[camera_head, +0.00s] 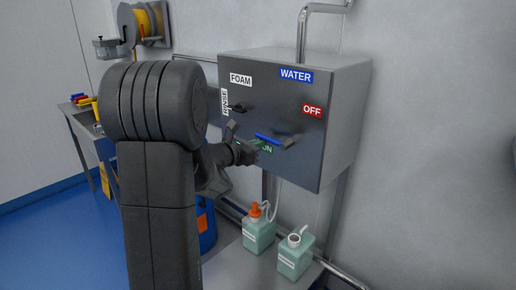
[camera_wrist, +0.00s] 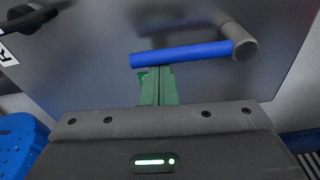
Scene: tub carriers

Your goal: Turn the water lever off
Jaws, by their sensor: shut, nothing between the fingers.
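The water lever (camera_head: 270,139) has a blue handle and a grey pivot at its right end. It lies roughly level on the front of the steel cabinet, just above the green ON label (camera_head: 267,149). The red OFF label (camera_head: 312,111) is higher to the right, and the blue WATER label (camera_head: 296,76) is above. In the wrist view the blue lever (camera_wrist: 180,54) crosses above my gripper (camera_wrist: 157,72). Its green fingers are shut and empty, with tips at the lever's left half. I cannot tell whether they touch it. My arm hides part of the cabinet front.
A dark knob (camera_head: 238,107) beside the RINSE label sits left of the lever, under the FOAM label (camera_head: 241,79). Two jugs (camera_head: 258,233) (camera_head: 295,254) stand below the cabinet (camera_head: 345,110). A blue crate (camera_wrist: 18,145) shows at lower left in the wrist view.

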